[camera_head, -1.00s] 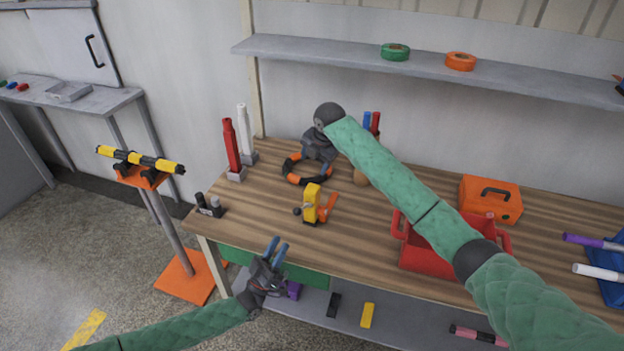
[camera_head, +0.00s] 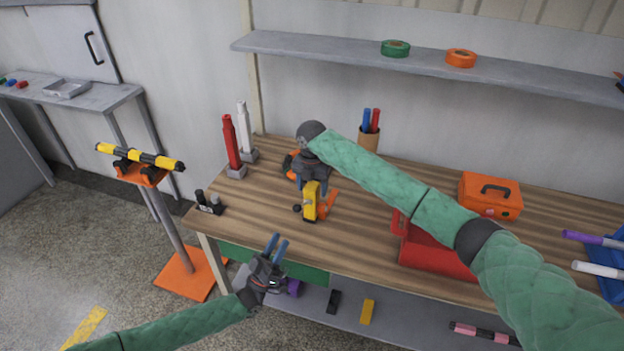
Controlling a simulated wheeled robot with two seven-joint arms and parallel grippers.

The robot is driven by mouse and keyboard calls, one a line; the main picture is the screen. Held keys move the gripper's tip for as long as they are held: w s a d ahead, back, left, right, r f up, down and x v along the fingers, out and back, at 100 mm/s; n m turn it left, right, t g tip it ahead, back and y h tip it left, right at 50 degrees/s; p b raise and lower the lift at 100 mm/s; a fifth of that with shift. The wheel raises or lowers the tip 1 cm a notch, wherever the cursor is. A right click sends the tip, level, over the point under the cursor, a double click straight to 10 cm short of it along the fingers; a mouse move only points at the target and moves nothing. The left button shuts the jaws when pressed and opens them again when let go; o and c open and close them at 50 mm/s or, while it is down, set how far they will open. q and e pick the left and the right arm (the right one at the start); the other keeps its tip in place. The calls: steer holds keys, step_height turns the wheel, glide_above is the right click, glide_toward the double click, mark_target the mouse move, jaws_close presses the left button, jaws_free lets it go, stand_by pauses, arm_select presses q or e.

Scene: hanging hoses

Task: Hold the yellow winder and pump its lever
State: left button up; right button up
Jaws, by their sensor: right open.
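The yellow winder (camera_head: 311,203) stands upright on the wooden bench, with an orange lever (camera_head: 328,203) on its right side and a dark knob at its left. My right gripper (camera_head: 313,178) is open, pointing down right behind and above the winder. Its fingertips are largely hidden by the winder, so I cannot tell whether they touch it. My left gripper (camera_head: 278,244) is open and empty, its blue fingers pointing up in front of the bench's front edge, below the winder.
An orange and black ring (camera_head: 290,163) lies behind my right gripper, mostly covered. Red (camera_head: 231,143) and white (camera_head: 244,130) posts stand at left. A red open box (camera_head: 435,252) and orange case (camera_head: 490,196) stand at right.

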mark_target(316, 203)
steer(key=shift+f, duration=1.75)
steer(key=shift+c, duration=0.4)
